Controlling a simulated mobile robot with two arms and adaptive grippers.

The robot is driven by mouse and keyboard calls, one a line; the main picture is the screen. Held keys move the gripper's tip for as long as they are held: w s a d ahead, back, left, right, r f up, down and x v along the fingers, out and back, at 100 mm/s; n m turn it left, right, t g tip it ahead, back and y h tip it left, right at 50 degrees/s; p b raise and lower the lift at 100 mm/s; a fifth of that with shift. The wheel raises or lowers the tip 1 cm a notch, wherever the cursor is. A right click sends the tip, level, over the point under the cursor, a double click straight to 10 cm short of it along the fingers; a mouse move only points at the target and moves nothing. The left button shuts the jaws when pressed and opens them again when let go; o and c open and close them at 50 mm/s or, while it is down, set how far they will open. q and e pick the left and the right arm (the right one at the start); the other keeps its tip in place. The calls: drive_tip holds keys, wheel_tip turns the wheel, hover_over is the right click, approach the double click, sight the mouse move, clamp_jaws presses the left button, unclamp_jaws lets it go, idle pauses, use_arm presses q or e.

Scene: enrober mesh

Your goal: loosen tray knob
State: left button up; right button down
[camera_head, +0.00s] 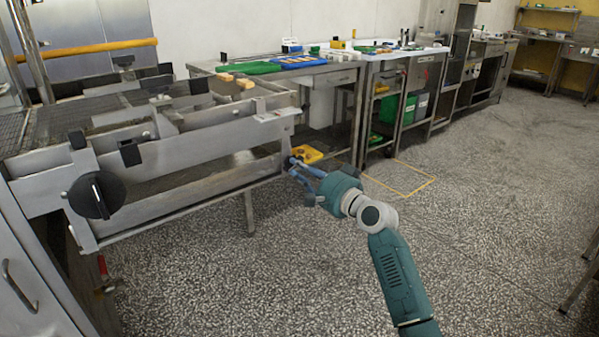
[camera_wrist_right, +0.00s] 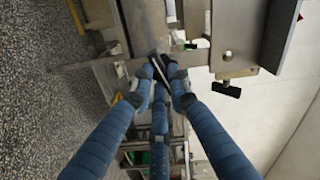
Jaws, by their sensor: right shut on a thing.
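My right gripper (camera_head: 297,168) is at the right end of the steel enrober machine (camera_head: 210,155), low on its frame. Its blue fingers are closed together at the end of the frame, on what looks like the tray knob. The fingers hide most of the knob, so I cannot tell its turn. In the right wrist view the fingers of my right gripper (camera_wrist_right: 160,78) meet at the edge of a steel plate. My left gripper is not in view.
A large black handwheel (camera_head: 97,195) is on the machine's near left side. A yellow tray-like item (camera_head: 306,154) lies behind my right gripper. A steel bench (camera_head: 345,66) with blue and green trays stands behind. The speckled floor (camera_head: 480,220) at right is clear.

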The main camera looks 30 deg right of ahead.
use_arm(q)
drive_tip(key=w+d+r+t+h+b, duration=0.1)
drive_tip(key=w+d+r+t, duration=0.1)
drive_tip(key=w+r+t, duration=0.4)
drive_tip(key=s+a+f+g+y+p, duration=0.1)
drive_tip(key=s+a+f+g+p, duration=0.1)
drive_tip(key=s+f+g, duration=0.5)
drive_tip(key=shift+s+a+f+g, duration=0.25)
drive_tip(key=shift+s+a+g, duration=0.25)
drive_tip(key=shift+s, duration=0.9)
use_arm(e)
drive_tip(key=shift+d+r+n, duration=0.1)
drive_tip(key=shift+n, duration=3.5)
drive_tip(key=shift+d+r+n, duration=0.1)
drive_tip(key=shift+n, duration=3.5)
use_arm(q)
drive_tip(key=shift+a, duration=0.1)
use_arm(e)
drive_tip(key=c, duration=1.7)
unclamp_jaws()
drive_tip(key=shift+o, duration=0.2)
